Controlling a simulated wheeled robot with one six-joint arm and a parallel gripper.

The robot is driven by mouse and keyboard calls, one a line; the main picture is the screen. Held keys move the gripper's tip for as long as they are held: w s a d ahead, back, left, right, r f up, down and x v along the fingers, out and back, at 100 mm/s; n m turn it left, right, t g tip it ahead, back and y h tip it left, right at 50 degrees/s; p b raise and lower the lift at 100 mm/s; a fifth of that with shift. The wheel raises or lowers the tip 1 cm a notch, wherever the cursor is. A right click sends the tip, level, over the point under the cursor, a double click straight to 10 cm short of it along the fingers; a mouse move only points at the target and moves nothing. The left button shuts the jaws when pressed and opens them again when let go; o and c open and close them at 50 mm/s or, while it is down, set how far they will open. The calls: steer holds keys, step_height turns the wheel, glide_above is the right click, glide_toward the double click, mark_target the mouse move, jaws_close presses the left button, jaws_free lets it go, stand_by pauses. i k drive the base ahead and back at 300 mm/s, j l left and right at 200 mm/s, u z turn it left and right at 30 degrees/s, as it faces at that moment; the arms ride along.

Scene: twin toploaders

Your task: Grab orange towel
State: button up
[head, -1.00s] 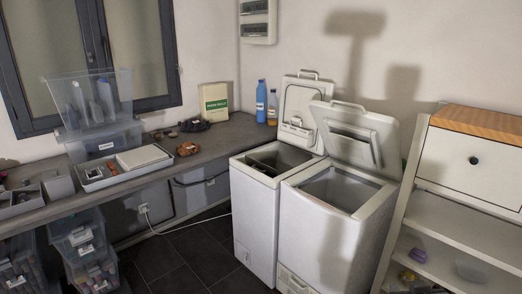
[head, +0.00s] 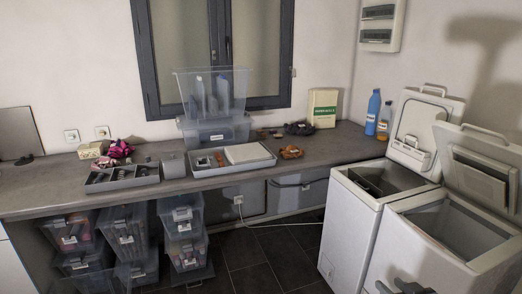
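A small crumpled orange-brown cloth (head: 291,152) lies on the grey worktop, right of the grey tray and left of the washers. It is the only orange cloth-like thing I see. Grey parts of what looks like my gripper (head: 405,287) show at the bottom edge, in front of the right washer and far from the cloth. Most of the gripper is cut off by the frame, so its opening is unclear.
Two white toploaders, the left (head: 352,206) and the right (head: 392,256), stand open at the right. Shallow trays, clear bins (head: 212,130), a blue bottle (head: 373,112) and a dark crumpled cloth (head: 299,128) are on the worktop (head: 330,143). Drawer boxes stand below. Dark floor is free at centre.

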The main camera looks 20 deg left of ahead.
mark_target(292, 151)
steer(key=i+j+u, duration=0.15)
steer(key=i+u, duration=0.15)
steer(key=i, duration=0.55)
steer(key=i+l+u, duration=0.1)
steer(key=i+u, duration=0.15)
steer(key=i, duration=1.25)
steer(key=i+l, duration=0.15)
steer(key=i, duration=0.55)
